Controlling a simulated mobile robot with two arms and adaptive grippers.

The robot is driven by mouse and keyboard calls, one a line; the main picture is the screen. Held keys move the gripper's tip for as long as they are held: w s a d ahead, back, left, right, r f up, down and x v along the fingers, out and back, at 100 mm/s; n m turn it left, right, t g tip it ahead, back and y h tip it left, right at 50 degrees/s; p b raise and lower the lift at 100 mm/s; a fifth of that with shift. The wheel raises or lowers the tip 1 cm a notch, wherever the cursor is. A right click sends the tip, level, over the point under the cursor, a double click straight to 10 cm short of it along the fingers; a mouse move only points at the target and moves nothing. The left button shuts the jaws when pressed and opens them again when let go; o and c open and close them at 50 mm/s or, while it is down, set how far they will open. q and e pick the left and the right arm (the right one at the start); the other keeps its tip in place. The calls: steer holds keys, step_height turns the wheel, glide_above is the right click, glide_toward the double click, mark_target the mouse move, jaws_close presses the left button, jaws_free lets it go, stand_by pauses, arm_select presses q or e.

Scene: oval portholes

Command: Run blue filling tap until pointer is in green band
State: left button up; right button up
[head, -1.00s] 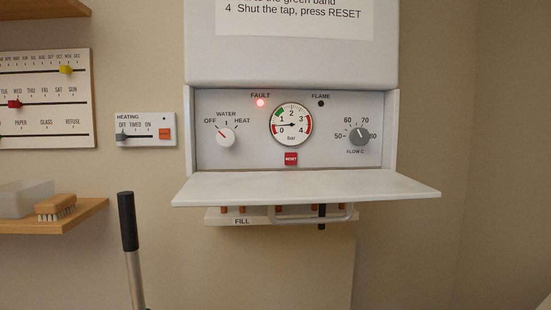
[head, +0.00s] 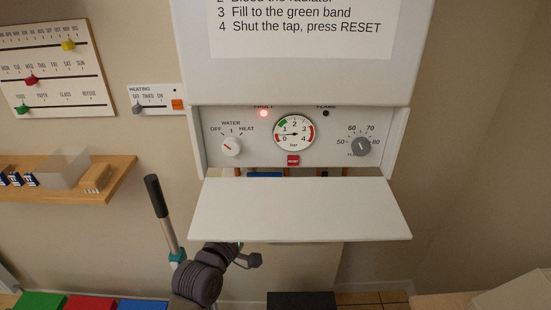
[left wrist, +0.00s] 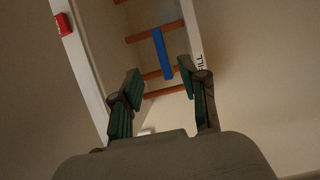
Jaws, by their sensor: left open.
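The blue tap lever (left wrist: 162,53) shows in the left wrist view, lying across copper pipes beside the strip marked FILL (left wrist: 198,60). A blue part shows through the gap above the flap in the head view (head: 264,175). My left gripper (left wrist: 160,72) is open, with its fingers on either side of the lever's near end in the picture; contact is not visible. In the head view the flap hides most of this gripper. The round gauge (head: 294,132) has its pointer toward the left, below the green band. My right gripper is not in view.
The lowered white flap (head: 302,209) juts out over the pipes. The red RESET button (head: 293,160) sits under the gauge, and a red FAULT lamp (head: 263,113) is lit. A wooden shelf (head: 120,178) is on the left wall.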

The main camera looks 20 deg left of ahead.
mark_target(271, 173)
arm_select(q)
steer(key=w, duration=0.4)
steer(key=w+d+p, duration=0.1)
steer(key=w, duration=0.4)
steer(key=w+p, duration=0.1)
steer(key=w, duration=0.3)
steer(key=shift+w+d, duration=0.2)
steer(key=shift+w, duration=0.1)
jaws_close()
